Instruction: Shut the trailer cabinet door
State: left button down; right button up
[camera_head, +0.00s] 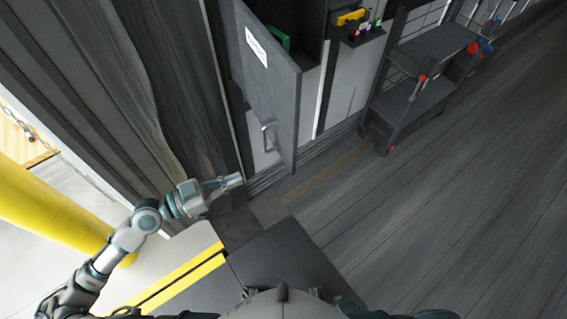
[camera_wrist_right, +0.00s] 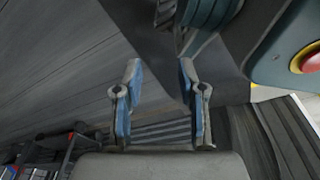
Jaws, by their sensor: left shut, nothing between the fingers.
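The grey cabinet door (camera_head: 270,92) stands open in the head view, swung out from the wall. It has a white label (camera_head: 256,47) near its top and a metal handle (camera_head: 268,139) low on its face. The dark cabinet interior shows behind its upper edge, with a green item (camera_head: 279,38) inside. My left gripper (camera_head: 236,181) is shut and empty, below and left of the handle and apart from it. My right gripper (camera_wrist_right: 160,70) shows only in the right wrist view; its two fingers are apart with nothing between them.
A grey shelf cart (camera_head: 425,95) stands along the wall at the right. A small rack with coloured items (camera_head: 362,27) is beside the cabinet. A yellow post (camera_head: 50,210) and a hanging curtain (camera_head: 130,90) are at the left. The plank floor (camera_head: 430,190) at right is clear.

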pick_arm(q)
jog(key=p, duration=0.4)
send_near(291, 156)
jog(key=p+x, duration=0.1)
jog(key=x, duration=0.3)
jog(key=p+x, duration=0.1)
jog(key=x, duration=0.1)
jog(key=shift+s+r+p, duration=0.25)
jog(key=shift+r+p, duration=0.05)
jog(key=shift+p, duration=0.05)
jog(key=shift+w+d+f, duration=0.2)
jog(key=shift+w+d, duration=0.15)
jog(key=shift+d, duration=0.25)
pick_arm(e)
jog(key=s+d, duration=0.2)
jog(key=s, duration=0.9)
jog(key=shift+d+f, duration=0.2)
jog(key=shift+s, duration=0.1)
pick_arm(q)
jog(key=shift+w+d, duration=0.1)
jog(key=shift+d, duration=0.05)
pick_arm(e)
jog(key=shift+d, duration=0.1)
